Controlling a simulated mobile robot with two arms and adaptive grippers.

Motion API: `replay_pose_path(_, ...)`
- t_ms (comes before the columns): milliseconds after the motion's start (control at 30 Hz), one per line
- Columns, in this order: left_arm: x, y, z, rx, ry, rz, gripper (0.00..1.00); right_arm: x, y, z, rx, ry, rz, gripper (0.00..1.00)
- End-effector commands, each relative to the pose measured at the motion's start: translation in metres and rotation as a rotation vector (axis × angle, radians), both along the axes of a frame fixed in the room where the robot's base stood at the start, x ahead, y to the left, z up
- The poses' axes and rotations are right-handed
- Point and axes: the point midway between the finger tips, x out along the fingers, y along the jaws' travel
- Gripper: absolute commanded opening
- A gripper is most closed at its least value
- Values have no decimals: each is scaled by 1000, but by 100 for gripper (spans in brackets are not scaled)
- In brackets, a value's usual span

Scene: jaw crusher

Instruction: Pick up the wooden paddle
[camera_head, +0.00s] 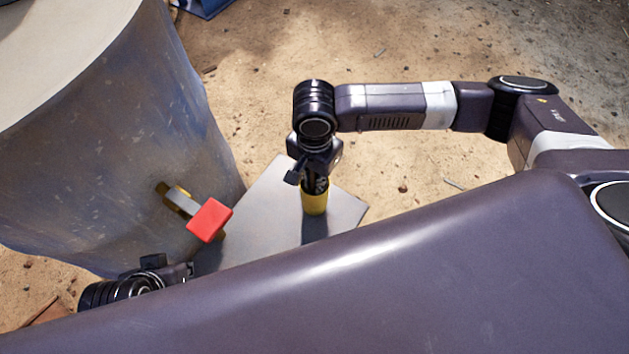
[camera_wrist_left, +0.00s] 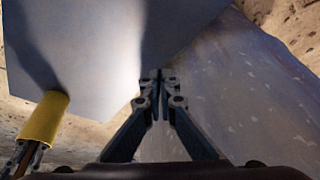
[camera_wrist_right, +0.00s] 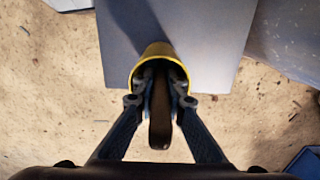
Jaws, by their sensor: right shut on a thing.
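The wooden paddle (camera_wrist_right: 160,115) is a dark brown strip standing in a yellow cup (camera_wrist_right: 172,54) in the right wrist view. My right gripper (camera_wrist_right: 160,90) is shut on the paddle, its fingertips at the cup's mouth. In the head view the right gripper (camera_head: 315,178) points down over the yellow cup (camera_head: 314,203), and the paddle is hard to make out there. My left gripper (camera_wrist_left: 158,80) is shut and empty, its tips together in the left wrist view. The yellow cup (camera_wrist_left: 45,118) shows at the left there.
The cup stands on a grey metal plate (camera_head: 345,208). A large grey drum-like body (camera_head: 110,150) stands at the left, with a red block (camera_head: 209,220) on a lever beside it. Sandy ground (camera_head: 400,185) lies around the plate.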

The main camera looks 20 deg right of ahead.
Motion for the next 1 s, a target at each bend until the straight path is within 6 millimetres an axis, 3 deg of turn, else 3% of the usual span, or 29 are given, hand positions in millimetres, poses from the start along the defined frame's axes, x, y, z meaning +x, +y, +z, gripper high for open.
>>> replay_pose_path(167,-1,0,3,1,4,0,0,0,1,7,1,0,0,0)
replay_pose_path(300,-17,4,9,12,65,6,0,0,0,31,3,-2,0,0)
replay_pose_path(433,-16,4,19,12,64,6,0,0,0,61,2,-1,1,0)
replay_pose_path(700,-5,2,-25,13,87,2,0,0,0,92,0,0,1,0)
replay_pose_path(1000,-2,1,-41,13,90,1,0,0,0,101,0,0,1,0)
